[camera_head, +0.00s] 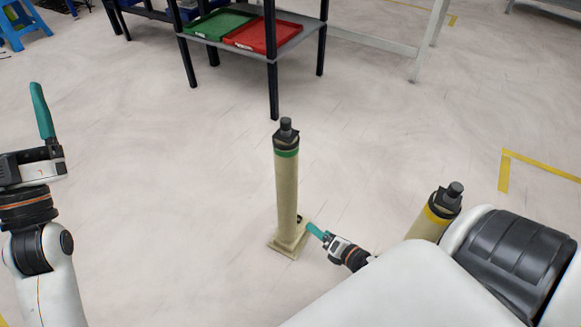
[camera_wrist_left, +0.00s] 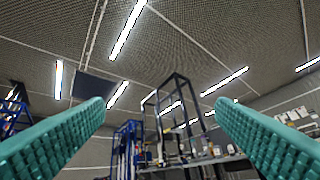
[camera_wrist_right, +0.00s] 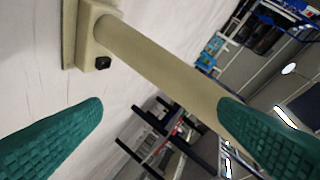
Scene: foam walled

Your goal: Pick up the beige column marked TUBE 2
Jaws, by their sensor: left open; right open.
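A beige column (camera_head: 286,190) with a green band and a dark top stands upright on a square beige base (camera_head: 284,247) at the middle of the head view. A second beige column (camera_head: 430,225) with a yellow band stands at the right, partly hidden by my right arm. No TUBE 2 marking is legible on either. My right gripper (camera_head: 318,231) is open, low beside the green-banded column, near its base. In the right wrist view a beige column (camera_wrist_right: 165,62) runs diagonally beyond the open fingers, partly covered by the right finger. My left gripper (camera_head: 41,105) is open, raised and empty.
A dark-legged shelf (camera_head: 273,70) with a green tray (camera_head: 217,24) and a red tray (camera_head: 263,36) stands behind. Yellow floor tape (camera_head: 504,172) lies at the right. A blue stool (camera_head: 20,22) is at the far left. The floor around the green-banded column is mostly clear.

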